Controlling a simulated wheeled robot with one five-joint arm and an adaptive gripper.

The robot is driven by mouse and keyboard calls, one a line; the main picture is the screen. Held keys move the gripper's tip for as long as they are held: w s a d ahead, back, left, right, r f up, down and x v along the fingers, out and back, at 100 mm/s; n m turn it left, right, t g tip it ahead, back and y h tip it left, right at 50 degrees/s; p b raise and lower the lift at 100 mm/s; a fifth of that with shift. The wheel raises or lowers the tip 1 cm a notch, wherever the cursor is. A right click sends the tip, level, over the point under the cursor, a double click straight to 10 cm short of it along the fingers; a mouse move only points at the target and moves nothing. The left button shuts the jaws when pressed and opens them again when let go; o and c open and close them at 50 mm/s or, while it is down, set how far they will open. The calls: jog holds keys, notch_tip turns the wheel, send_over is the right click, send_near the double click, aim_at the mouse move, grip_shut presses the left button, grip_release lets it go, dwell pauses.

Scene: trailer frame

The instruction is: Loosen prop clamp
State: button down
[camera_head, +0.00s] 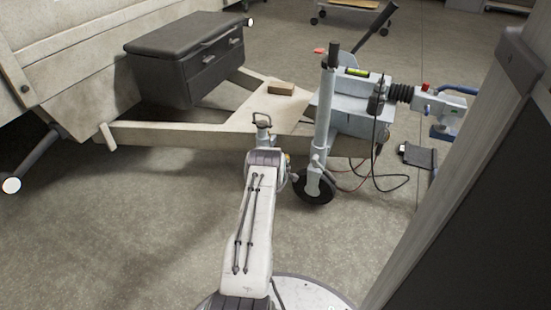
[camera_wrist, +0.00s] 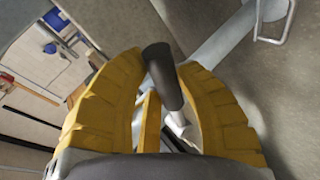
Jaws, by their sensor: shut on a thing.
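The prop is a light grey jockey-wheel post (camera_head: 325,110) with a black top grip and a dark wheel (camera_head: 314,192) on the floor. Its clamp (camera_head: 317,162) is around the post low down, just right of my gripper (camera_head: 287,160), which is mostly hidden by my arm in the head view. In the wrist view, the yellow fingers of my gripper (camera_wrist: 163,68) are shut on a black clamp handle (camera_wrist: 160,62) with a metal end (camera_wrist: 183,128). A pale tube (camera_wrist: 232,35) runs past at the upper right. The handle cannot be made out in the head view.
The pale trailer drawbar (camera_head: 170,133) lies behind my arm, with a dark toolbox (camera_head: 190,55) on it. A grey coupling box (camera_head: 350,115) and hanging cables (camera_head: 385,183) are beside the post. A tall panel (camera_head: 470,150) stands close at the right.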

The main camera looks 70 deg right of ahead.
jog(key=shift+f, duration=0.1)
jog(key=c, duration=0.8)
grip_release()
jog(key=shift+c, duration=0.2)
jog(key=shift+a, duration=0.15)
jog(key=v, duration=1.1)
jog(key=shift+a+r, duration=0.3)
jog(key=shift+s, duration=0.1)
